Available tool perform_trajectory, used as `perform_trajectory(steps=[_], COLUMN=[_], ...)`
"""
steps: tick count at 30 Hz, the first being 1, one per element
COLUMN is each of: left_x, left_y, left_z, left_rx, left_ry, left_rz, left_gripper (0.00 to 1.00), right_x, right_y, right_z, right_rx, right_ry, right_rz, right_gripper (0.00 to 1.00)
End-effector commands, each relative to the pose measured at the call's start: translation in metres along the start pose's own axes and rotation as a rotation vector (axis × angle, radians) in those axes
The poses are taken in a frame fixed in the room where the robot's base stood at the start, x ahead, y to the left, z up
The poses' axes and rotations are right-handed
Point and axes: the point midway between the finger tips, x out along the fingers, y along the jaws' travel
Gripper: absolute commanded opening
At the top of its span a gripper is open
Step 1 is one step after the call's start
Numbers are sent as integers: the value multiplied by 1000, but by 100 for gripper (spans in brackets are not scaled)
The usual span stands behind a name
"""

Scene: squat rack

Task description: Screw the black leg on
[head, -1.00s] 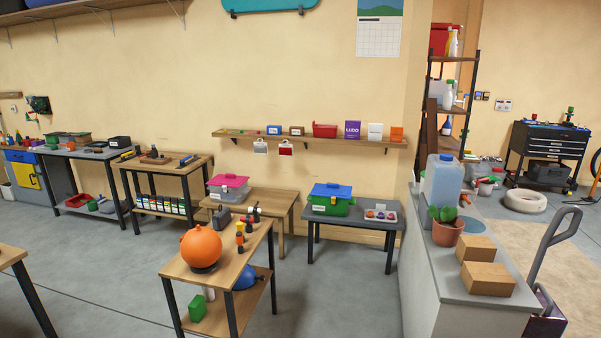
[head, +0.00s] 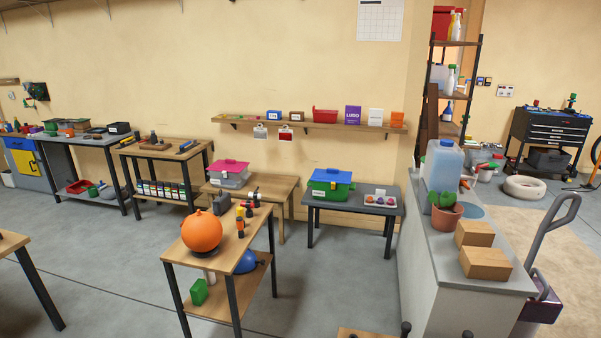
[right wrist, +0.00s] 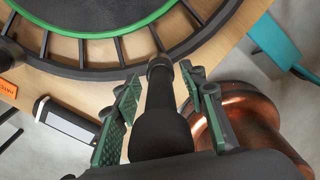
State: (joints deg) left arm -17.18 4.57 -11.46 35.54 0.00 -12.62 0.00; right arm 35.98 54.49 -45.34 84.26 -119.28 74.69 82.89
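In the right wrist view a black leg (right wrist: 160,125), thick at the near end and narrowing to a collared tip, lies between the fingers of my right gripper (right wrist: 161,82). The green-padded fingers stand apart, with gaps visible on both sides of the leg, so the gripper looks open around it. A large round black frame with a green ring (right wrist: 160,22) and dark cords lies just beyond on a wooden surface. Whether the leg touches the frame is unclear. In the head view, small black knobs (head: 405,328) show at the bottom edge. My left gripper is out of view.
In the right wrist view, a copper-coloured round object (right wrist: 235,118) stands close right of the gripper. A device with a white face (right wrist: 68,122) and an orange patch (right wrist: 8,88) lie left. In the head view, a wooden surface (head: 364,334) shows at the bottom, with open floor (head: 110,270) left.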

Motion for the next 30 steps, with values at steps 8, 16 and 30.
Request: perform_trajectory(steps=[8, 16, 30], left_x=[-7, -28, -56], left_y=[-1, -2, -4], left_z=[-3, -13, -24], left_rx=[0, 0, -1], left_ry=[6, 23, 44], left_rz=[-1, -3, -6], left_gripper=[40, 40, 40], right_x=[-9, -36, -72], right_y=[0, 0, 0], right_z=[0, 0, 0], right_rx=[-1, -1, -1], right_ry=[-1, -2, 0], right_rz=[1, 2, 0], right_gripper=[38, 38, 38])
